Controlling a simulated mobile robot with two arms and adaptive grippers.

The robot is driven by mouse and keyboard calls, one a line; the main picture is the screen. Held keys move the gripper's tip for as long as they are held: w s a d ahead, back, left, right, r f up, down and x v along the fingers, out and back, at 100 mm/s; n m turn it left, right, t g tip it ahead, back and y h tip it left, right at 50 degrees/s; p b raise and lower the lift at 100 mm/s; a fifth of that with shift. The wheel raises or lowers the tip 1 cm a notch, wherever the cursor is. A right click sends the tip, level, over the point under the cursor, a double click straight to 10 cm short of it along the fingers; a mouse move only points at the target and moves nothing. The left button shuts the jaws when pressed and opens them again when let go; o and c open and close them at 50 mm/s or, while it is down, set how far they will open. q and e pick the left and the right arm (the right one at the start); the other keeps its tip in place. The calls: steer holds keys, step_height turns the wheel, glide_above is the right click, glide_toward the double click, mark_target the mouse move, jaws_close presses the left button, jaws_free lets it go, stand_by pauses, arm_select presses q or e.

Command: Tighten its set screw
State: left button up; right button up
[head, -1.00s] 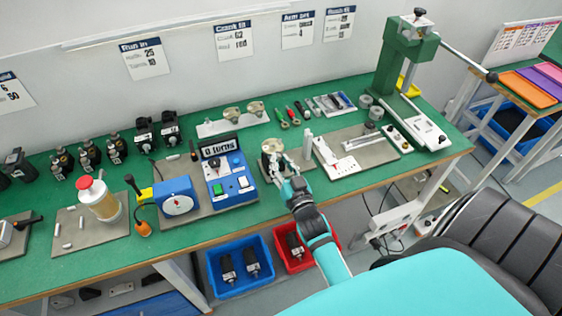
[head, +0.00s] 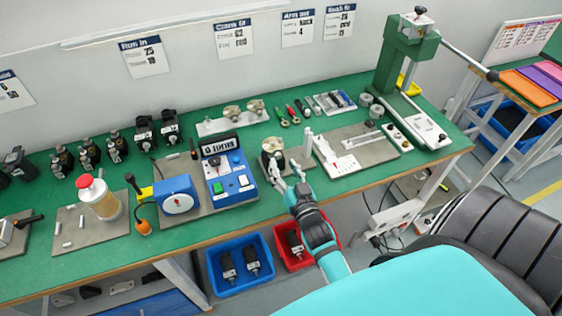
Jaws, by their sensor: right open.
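My right gripper (head: 289,182) reaches in from the bottom with its two light fingers spread, at the bench's front edge. Its fingertips are just below a small round metal part (head: 272,150) that stands upright on a grey mat. I cannot tell whether a finger touches the part. The set screw is too small to make out. Several red, green and dark hand tools (head: 289,114) lie behind it on the bench. My left gripper is not in view.
A blue control box (head: 228,170) with a display stands left of the part. A white fixture plate (head: 337,156) lies to the right, and a green press (head: 402,60) stands beyond it. Blue (head: 213,284) and red (head: 279,240) bins sit below the front edge.

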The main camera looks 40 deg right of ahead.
steer(key=v, duration=0.5)
stand_by(0.5)
